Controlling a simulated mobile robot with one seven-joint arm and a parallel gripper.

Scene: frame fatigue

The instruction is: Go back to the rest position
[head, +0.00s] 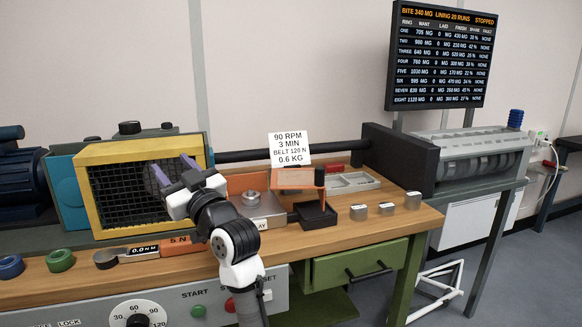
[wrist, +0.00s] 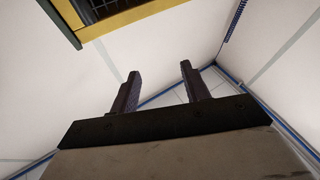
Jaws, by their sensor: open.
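My gripper (head: 174,171) is open and empty, with its two purple-grey fingers apart. In the head view it is raised in front of the yellow-framed mesh guard (head: 141,179), its fingers pointing up and away. I cannot tell how far it is from the mesh. In the wrist view the two fingers (wrist: 157,90) have nothing between them, with pale wall beyond. The yellow frame edge (wrist: 133,17) shows at the top left there. My arm comes up from the bottom over the bench front.
The wooden bench (head: 384,233) holds a black tray (head: 316,216), an orange stand (head: 299,180) and several small metal blocks on the right. A green ring (head: 61,260) and blue ring (head: 11,266) lie at left. A green drawer (head: 358,268) sits below. A screen (head: 443,55) stands behind.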

